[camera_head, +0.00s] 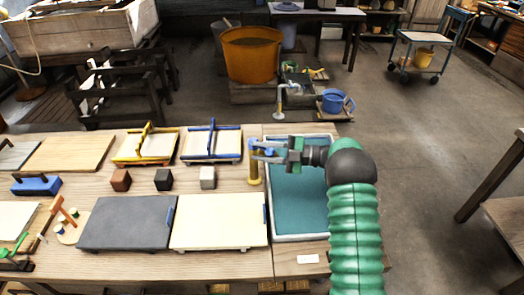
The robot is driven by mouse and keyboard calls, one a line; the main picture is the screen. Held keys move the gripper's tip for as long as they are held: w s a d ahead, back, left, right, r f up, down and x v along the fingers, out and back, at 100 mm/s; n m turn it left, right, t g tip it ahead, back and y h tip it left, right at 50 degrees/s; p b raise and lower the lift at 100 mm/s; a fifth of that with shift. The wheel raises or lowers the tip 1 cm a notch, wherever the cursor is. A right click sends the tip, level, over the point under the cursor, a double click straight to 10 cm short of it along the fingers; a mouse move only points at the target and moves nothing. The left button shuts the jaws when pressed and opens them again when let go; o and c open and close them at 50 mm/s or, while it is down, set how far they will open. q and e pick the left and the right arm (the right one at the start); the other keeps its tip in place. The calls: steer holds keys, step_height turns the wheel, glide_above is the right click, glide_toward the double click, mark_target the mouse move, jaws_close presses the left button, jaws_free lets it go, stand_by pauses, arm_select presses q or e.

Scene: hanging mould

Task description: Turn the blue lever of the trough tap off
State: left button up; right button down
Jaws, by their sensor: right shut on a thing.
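The trough (299,238) is a pale-rimmed basin with a teal inside at the right end of the bench. A yellow-brass tap post (254,168) stands at its left rim near the far corner. The blue lever (257,147) shows at the top of the post, partly hidden by my fingers. My right gripper (268,152) reaches in from the right over the trough and is shut on the lever. Its exact angle is hard to tell at this size. My left gripper is not in view.
Left of the tap are a blue-handled frame (212,159), a yellow-handled frame (147,160) and small cubes (208,178). A cream board (219,221) and a grey board (128,222) lie in front. Beyond the bench are another tap (281,100) and an orange tub (252,56).

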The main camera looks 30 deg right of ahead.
steer(key=c, duration=1.4)
jaws_free()
steer(key=shift+a+f, duration=0.1)
steer(key=shift+f, duration=0.1)
steer(key=shift+c, duration=0.2)
steer(key=o, duration=0.3)
steer(key=shift+w, duration=0.1)
steer(key=shift+o, duration=0.2)
steer(key=v, duration=1.7)
steer(key=shift+w, duration=0.1)
